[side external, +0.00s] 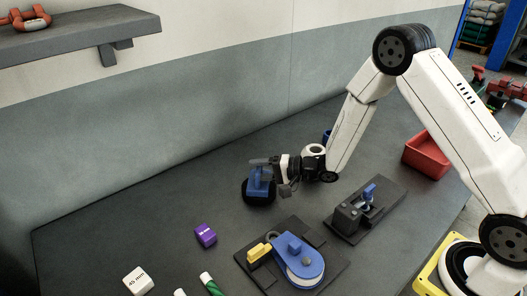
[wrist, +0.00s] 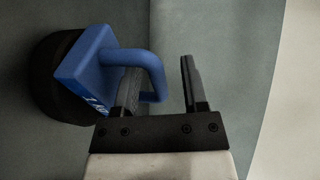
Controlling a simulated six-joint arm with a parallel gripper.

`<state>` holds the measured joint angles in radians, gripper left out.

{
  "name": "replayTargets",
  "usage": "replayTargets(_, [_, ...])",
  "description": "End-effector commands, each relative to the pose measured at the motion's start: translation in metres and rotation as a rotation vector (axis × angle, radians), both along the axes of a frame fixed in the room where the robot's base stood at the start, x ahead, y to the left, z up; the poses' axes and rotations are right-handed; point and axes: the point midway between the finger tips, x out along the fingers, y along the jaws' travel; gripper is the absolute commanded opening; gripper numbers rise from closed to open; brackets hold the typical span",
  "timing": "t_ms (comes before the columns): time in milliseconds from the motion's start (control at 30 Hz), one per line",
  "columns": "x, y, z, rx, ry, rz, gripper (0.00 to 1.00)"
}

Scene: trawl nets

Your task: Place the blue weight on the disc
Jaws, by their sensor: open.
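The blue weight (side external: 260,179) is a blue block with a loop handle, and it sits on a black round disc (side external: 256,197) on the dark bench. In the wrist view the blue weight (wrist: 84,66) shows white lettering, partly cut off, and the black disc (wrist: 42,85) lies flat against its underside. My gripper (side external: 264,163) is at the handle. In the wrist view my gripper (wrist: 157,80) is open, with one finger inside the handle loop and the other outside, apart from it. The handle bar lies between the fingers.
Nearer the camera are a blue rounded device (side external: 302,270) with a yellow block (side external: 259,252) on a dark plate, and a grey fixture (side external: 348,216) with a blue lever. A purple block (side external: 205,235), a white block (side external: 138,281) and a red bin (side external: 427,156) stand on the bench.

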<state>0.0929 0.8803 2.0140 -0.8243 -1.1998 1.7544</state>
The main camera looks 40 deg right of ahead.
Motion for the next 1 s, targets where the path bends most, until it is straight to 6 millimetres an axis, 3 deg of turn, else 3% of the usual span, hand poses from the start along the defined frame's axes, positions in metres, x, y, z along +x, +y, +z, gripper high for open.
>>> replayTargets(500, [-0.061, -0.051, 0.016, 0.0, 0.0, -0.004, 0.55])
replayTargets(1000, [-0.075, -0.06, 0.019, 0.0, 0.0, 0.0, 0.55])
